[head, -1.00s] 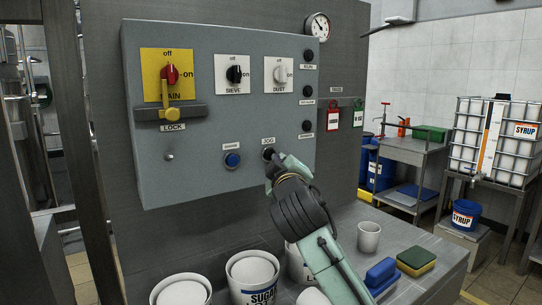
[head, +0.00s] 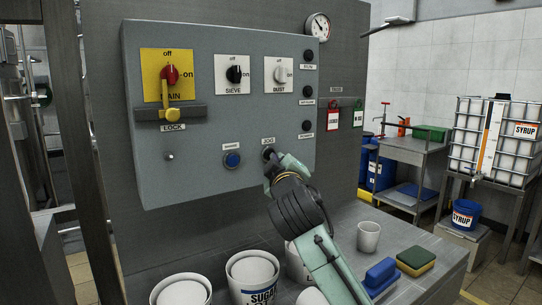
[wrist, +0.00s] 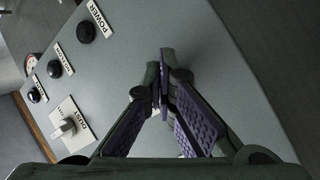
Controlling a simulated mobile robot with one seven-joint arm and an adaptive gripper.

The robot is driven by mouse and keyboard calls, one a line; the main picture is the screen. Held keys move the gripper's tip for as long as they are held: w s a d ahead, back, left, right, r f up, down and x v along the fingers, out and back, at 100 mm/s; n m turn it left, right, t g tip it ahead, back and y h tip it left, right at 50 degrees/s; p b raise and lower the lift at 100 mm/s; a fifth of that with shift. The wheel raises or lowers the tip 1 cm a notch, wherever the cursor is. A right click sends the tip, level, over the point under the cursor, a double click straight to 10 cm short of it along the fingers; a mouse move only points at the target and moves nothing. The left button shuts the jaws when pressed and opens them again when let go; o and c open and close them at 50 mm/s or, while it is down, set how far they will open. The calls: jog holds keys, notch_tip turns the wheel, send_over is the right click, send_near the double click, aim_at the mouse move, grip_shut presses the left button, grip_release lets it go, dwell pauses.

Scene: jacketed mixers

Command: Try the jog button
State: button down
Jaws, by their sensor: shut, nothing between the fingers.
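The grey control panel (head: 205,190) stands upright on the wall, with a JOG label (head: 268,140) at its lower right. My gripper (head: 269,160) is shut and empty, with its fingertips at the spot just below that label. The fingers cover most of the jog button, and I cannot tell whether it is pressed. In the wrist view my gripper (wrist: 164,55) has its fingertips together against or close to the grey panel face (wrist: 215,75). The jog button is hidden there.
A blue button (head: 232,160) is left of my gripper. Above are the red main switch (head: 171,74) with a yellow lock lever (head: 164,92), the SIEVE knob (head: 234,74) and the DUST knob (head: 281,74). White tubs (head: 252,270) and a cup (head: 368,237) stand below.

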jog(key=shift+s+d, duration=0.45)
jog(key=shift+s, duration=0.2)
jog(key=s+d, duration=0.1)
jog(key=s, duration=0.1)
jog(key=s+d, duration=0.2)
jog(key=shift+b, duration=0.4)
jog(key=shift+f, duration=0.1)
